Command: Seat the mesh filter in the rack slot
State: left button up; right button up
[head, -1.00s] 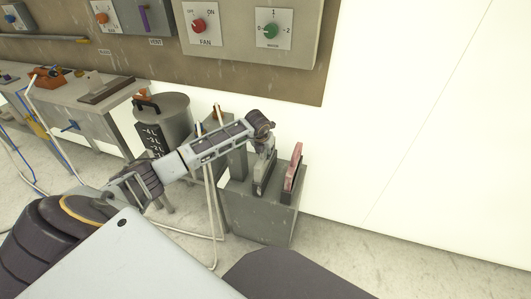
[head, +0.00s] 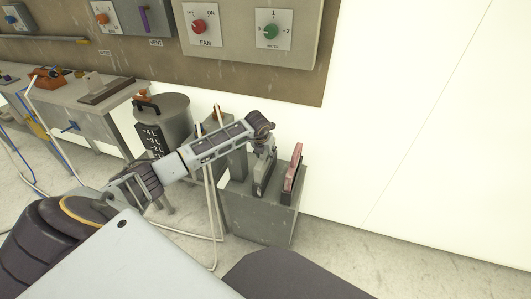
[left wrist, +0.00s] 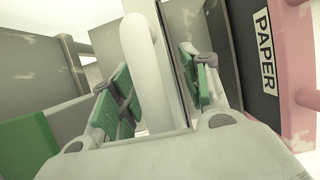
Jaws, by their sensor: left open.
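The grey rack (head: 258,222) is a box on the floor at the wall. A pale-framed filter (head: 262,183), apparently the mesh filter, stands upright in it, beneath my left gripper (head: 266,146). In the left wrist view, its pale looped handle (left wrist: 143,62) lies between the green pads of my left gripper (left wrist: 160,92). The pads are apart, with a visible gap beside the handle. The filter's lower edge and slot bottom are hidden. My right gripper is not in view.
A pink filter (head: 293,170) stands to the right in the rack; it shows in the left wrist view (left wrist: 301,95) with a PAPER label. A grey tank (head: 165,120) and pale hoses are left of the rack. The floor to the right is clear.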

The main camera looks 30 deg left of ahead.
pick_arm(q)
jog(key=shift+r, duration=0.15)
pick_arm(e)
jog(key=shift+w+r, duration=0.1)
pick_arm(q)
jog(key=shift+s+r, duration=0.15)
jog(key=shift+r, duration=0.4)
jog(key=p+v, duration=0.2)
jog(key=v, duration=0.8)
jog(key=shift+f, duration=0.1)
jog(key=shift+s+d+r, duration=0.1)
jog(key=shift+s+r, duration=0.15)
jog(key=shift+r, duration=0.2)
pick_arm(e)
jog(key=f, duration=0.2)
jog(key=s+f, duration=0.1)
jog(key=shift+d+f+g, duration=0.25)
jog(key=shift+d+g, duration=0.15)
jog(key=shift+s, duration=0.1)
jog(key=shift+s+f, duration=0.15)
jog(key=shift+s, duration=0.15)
